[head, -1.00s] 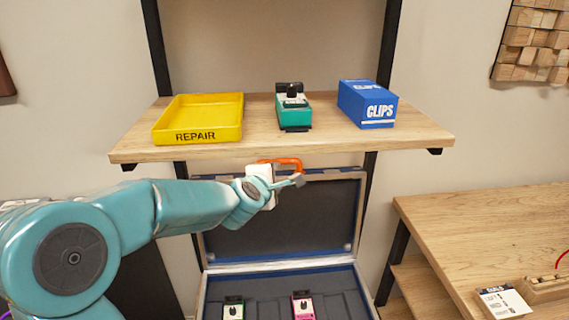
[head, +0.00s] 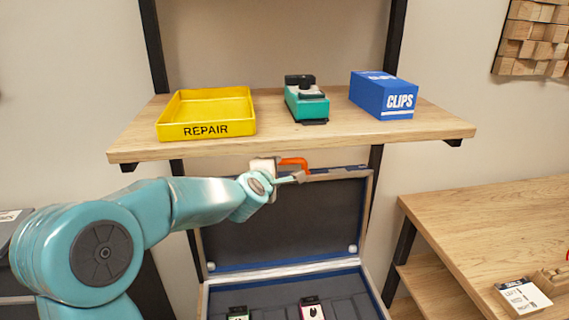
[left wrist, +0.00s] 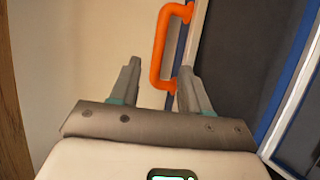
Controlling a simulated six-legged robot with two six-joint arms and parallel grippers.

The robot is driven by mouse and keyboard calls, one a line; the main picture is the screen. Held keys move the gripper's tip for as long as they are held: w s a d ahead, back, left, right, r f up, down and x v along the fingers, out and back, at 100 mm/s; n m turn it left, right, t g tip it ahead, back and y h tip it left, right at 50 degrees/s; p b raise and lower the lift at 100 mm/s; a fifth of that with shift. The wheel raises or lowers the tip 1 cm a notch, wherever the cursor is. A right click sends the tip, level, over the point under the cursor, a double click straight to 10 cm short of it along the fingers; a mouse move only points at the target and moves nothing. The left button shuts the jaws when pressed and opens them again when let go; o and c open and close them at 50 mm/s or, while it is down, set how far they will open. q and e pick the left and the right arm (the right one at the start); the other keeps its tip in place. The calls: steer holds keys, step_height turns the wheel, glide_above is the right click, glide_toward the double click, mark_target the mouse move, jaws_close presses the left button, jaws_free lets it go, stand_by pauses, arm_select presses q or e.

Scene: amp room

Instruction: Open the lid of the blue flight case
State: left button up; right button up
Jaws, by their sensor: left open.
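The blue flight case (head: 285,269) stands below the shelf with its lid (head: 285,222) raised, dark lining facing me. Two pedals, one green (head: 238,313) and one pink (head: 311,309), sit in its base. An orange handle (head: 296,162) is on the lid's upper edge; the left wrist view shows the handle (left wrist: 160,48) too. My left gripper (head: 304,176) is at the lid's top edge beside the handle. In the left wrist view its fingers (left wrist: 158,80) are apart, with the handle's lower end between them; I cannot tell if they touch it. My right gripper is not in view.
A wooden shelf (head: 290,139) hangs just above my left gripper. It bears a yellow REPAIR tray (head: 206,130), a teal pedal (head: 306,105) and a blue CLIPS box (head: 384,96). A wooden table (head: 495,220) stands at the right.

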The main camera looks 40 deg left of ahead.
mark_target(285, 163)
arm_select(q)
steer(key=p+x, duration=0.1)
steer(key=x, duration=1)
steer(key=shift+w, duration=0.15)
jaws_close()
steer(key=shift+f, duration=0.1)
steer(key=s+d+r+t+y+b, duration=0.1)
steer(key=s+d+b, duration=0.3)
steer(key=b, duration=0.4)
steer(key=shift+s+d+m+t+b, duration=0.3)
steer(key=shift+d+t, duration=0.1)
steer(key=shift+d, duration=0.45)
